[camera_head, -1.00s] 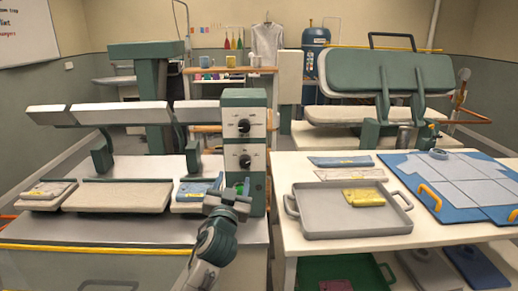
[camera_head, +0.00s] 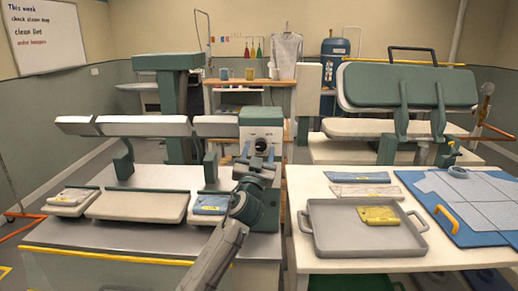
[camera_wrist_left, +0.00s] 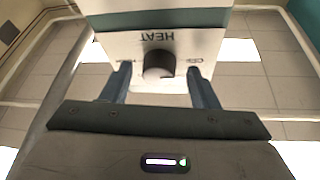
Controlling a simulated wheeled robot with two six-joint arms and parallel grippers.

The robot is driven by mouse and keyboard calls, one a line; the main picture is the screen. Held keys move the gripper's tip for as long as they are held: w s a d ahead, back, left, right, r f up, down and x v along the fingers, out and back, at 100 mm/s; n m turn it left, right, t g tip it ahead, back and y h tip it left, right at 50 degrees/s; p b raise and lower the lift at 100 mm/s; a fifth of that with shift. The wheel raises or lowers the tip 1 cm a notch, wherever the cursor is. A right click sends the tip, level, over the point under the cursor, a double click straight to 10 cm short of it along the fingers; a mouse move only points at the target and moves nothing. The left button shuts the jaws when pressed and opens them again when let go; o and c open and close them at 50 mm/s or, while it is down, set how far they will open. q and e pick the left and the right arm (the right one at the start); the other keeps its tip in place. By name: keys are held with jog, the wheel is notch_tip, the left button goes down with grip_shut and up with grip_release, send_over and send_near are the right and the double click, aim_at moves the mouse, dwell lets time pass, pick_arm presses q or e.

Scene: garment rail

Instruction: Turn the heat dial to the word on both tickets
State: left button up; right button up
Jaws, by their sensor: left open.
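The heat dial (camera_wrist_left: 158,64) is a dark round knob on a white panel, under the upside-down word HEAT in the left wrist view. In the head view the dial (camera_head: 261,145) is on the front of the green control box (camera_head: 261,117). My left gripper (camera_wrist_left: 159,68) is open, a finger on each side of the dial with gaps showing; it covers the lower panel in the head view (camera_head: 262,162). The right gripper is out of view.
The press's pads (camera_head: 138,206) lie below its raised upper pads (camera_head: 145,126). On the white table (camera_head: 300,187), a grey tray (camera_head: 330,238) holds a yellow folded item (camera_head: 378,215). A blue board (camera_head: 470,232) is at the right.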

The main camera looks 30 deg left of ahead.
pick_arm(q)
jog(key=shift+w, duration=0.1)
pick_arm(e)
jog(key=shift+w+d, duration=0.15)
